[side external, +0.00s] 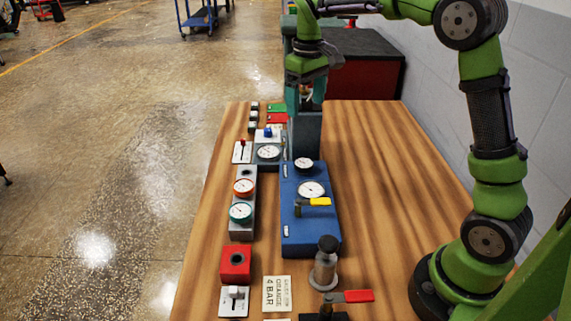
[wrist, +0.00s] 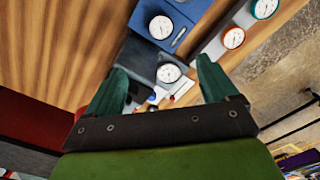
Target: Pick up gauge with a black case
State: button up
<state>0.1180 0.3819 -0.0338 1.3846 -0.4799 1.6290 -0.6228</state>
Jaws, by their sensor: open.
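A small round gauge with a black case and white dial (side external: 304,163) sits at the far end of the blue panel (side external: 290,222). In the wrist view, a dark-rimmed gauge (wrist: 161,27) shows on the blue panel, beyond the fingertips. My gripper (side external: 306,98) is open and empty, above the upright grey-blue block (side external: 306,135) and farther back than the black gauge. In the wrist view, the open fingers (wrist: 162,68) frame another white-dialled gauge (wrist: 168,73) on a grey-blue block; that gauge also shows in the side view (side external: 268,152).
Orange (side external: 244,187) and teal (side external: 240,211) gauges stand on a grey panel at left. A larger gauge (side external: 312,189) and a yellow-handled valve (side external: 314,202) are on the blue panel. A metal plunger (side external: 326,262) stands in front. Bare wood lies to the right.

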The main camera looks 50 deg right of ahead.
aim_at(304, 162)
jog(key=f, duration=1.7)
jog(key=shift+s+a, duration=0.1)
jog(key=shift+s, duration=0.1)
jog(key=c, duration=1.2)
